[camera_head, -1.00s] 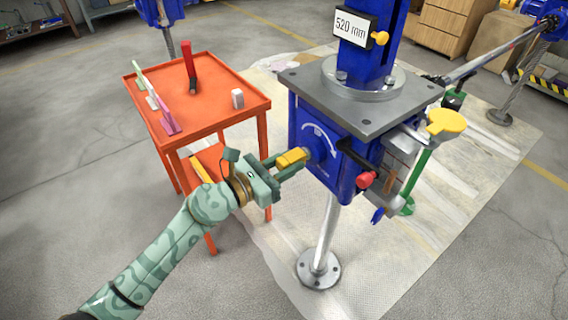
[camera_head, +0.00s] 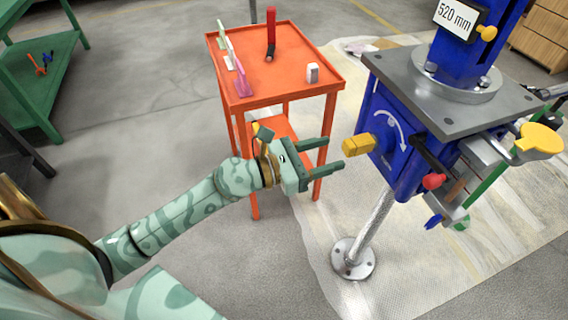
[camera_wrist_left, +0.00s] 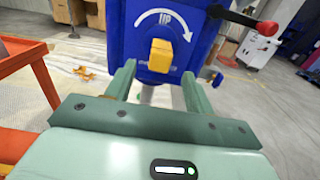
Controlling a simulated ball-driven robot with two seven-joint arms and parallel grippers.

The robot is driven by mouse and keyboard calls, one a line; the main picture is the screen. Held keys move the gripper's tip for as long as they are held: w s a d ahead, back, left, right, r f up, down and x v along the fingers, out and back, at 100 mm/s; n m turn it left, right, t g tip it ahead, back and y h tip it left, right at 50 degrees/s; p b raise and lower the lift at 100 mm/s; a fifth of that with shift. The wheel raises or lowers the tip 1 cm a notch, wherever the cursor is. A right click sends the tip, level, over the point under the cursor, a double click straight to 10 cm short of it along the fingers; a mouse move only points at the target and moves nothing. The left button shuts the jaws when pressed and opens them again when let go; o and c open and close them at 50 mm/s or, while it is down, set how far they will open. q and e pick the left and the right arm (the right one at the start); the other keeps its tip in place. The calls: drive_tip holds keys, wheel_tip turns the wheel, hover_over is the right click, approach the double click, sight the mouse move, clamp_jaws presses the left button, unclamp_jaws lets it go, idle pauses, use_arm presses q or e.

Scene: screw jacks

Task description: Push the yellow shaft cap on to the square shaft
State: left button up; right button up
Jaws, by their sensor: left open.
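The yellow shaft cap (camera_head: 359,144) sits at the shaft on the left face of the blue screw jack gearbox (camera_head: 398,133). It also shows in the left wrist view (camera_wrist_left: 161,55), on the face below a curved UP arrow. The square shaft is hidden behind the cap. My left gripper (camera_head: 336,155) is open and empty, just left of the cap and apart from it. In the left wrist view its two fingers (camera_wrist_left: 157,80) point at the gearbox, with the cap between and beyond them. My right gripper is not in view.
An orange cart (camera_head: 262,95) with a red-handled tool (camera_head: 271,30) and a white block (camera_head: 313,72) stands behind my left gripper. A red-knobbed black lever (camera_head: 433,181) and a yellow-topped green tool (camera_head: 538,140) are right of the cap. A grey post (camera_head: 369,225) stands below.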

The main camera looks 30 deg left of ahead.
use_arm(q)
drive_tip(key=b+v, duration=0.2)
drive_tip(key=v, duration=0.7)
drive_tip(key=shift+s, duration=0.2)
drive_tip(key=shift+a, duration=0.15)
